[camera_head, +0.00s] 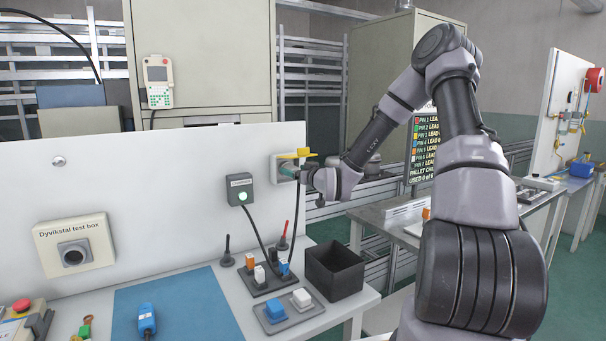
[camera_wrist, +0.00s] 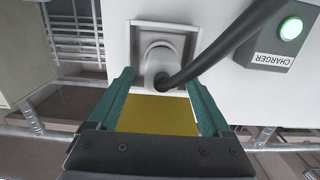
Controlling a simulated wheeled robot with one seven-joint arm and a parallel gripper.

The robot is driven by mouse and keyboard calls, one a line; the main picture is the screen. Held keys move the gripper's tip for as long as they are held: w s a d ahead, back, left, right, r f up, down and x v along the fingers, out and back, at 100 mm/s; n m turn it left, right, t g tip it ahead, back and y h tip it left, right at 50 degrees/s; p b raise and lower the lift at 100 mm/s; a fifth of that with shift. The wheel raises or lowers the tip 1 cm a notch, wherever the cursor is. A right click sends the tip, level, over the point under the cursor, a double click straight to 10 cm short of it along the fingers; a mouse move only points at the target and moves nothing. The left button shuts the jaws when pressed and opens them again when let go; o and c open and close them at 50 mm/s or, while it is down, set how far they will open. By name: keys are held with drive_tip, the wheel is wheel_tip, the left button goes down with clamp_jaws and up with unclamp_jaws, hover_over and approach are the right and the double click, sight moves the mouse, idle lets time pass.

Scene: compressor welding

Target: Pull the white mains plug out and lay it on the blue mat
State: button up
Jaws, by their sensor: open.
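The white mains plug (camera_wrist: 158,62) sits in a pale socket on the upright white panel, with a thick black cable leaving it. The wrist view is upside down, as the CHARGER label shows. My gripper (camera_head: 287,171) is at the socket, its teal fingers open. In the wrist view the fingers (camera_wrist: 160,78) stand on either side of the plug, apart from each other; I cannot tell whether they touch it. A yellow flap (camera_head: 298,155) stands out above the socket and shows between the fingers in the wrist view (camera_wrist: 158,115). The blue mat (camera_head: 185,310) lies on the bench at left.
A blue connector (camera_head: 147,320) lies on the mat. The charger box (camera_head: 240,190) with its green light is left of the socket. Below are a connector block (camera_head: 262,285), a black bin (camera_head: 334,272) and a grey tray (camera_head: 308,318). Much of the mat is bare.

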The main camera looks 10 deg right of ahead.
drive_tip(key=shift+w+a, duration=0.2)
drive_tip(key=shift+w, duration=0.3)
clamp_jaws()
drive_tip(key=c, duration=0.9)
unclamp_jaws()
clamp_jaws()
drive_tip(key=shift+s, duration=0.15)
drive_tip(key=shift+v, duration=2.4)
